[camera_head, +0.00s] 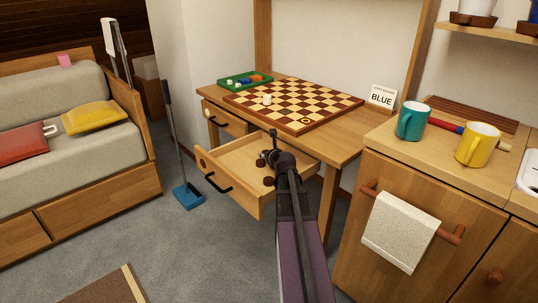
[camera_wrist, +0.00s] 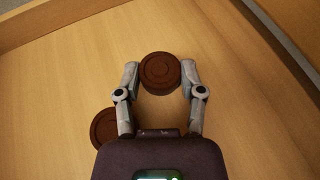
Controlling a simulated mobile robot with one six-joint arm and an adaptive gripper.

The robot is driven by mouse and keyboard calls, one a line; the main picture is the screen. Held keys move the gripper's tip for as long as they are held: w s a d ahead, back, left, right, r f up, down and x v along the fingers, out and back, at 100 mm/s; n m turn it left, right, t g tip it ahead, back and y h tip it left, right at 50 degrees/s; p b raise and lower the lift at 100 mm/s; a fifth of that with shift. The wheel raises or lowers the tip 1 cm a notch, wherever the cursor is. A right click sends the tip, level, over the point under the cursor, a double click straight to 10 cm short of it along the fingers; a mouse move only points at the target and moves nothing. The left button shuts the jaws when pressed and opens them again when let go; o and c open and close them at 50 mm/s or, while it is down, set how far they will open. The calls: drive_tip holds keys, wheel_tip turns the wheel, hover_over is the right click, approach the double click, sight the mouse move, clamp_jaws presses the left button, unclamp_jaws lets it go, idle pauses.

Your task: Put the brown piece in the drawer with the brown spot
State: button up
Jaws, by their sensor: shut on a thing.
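A round brown piece (camera_wrist: 160,70) is between the two fingertips of my gripper (camera_wrist: 160,68) in the wrist view, and my gripper is shut on it. A second brown piece (camera_wrist: 104,128) lies on the drawer floor beside the left finger, partly hidden by it. In the head view my gripper (camera_head: 268,166) is down inside the pulled-out drawer (camera_head: 230,160), with dark brown pieces around it. The drawer front bears a small dark spot (camera_head: 202,162) near its left end and a black handle. Whether the held piece touches the floor is unclear.
Another drawer (camera_head: 226,120) is at the desk's left. A cabinet (camera_head: 415,215) with mugs is right. The drawer's left floor is clear.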

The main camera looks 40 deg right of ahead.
drive_tip(key=shift+f, duration=0.2)
drive_tip(key=o, duration=0.6)
drive_tip(key=shift+c, duration=0.2)
drive_tip(key=shift+r, duration=0.2)
drive_tip(key=shift+s+r, duration=0.15)
drive_tip(key=shift+s, duration=0.1)
drive_tip(key=p+v, duration=0.4)
drive_tip(key=v, duration=0.5)
drive_tip(key=shift+s+a+r, duration=0.2)
drive_tip(key=shift+s, duration=0.1)
drive_tip(key=shift+p+v, duration=0.3)
drive_tip(key=shift+v, duration=0.55)
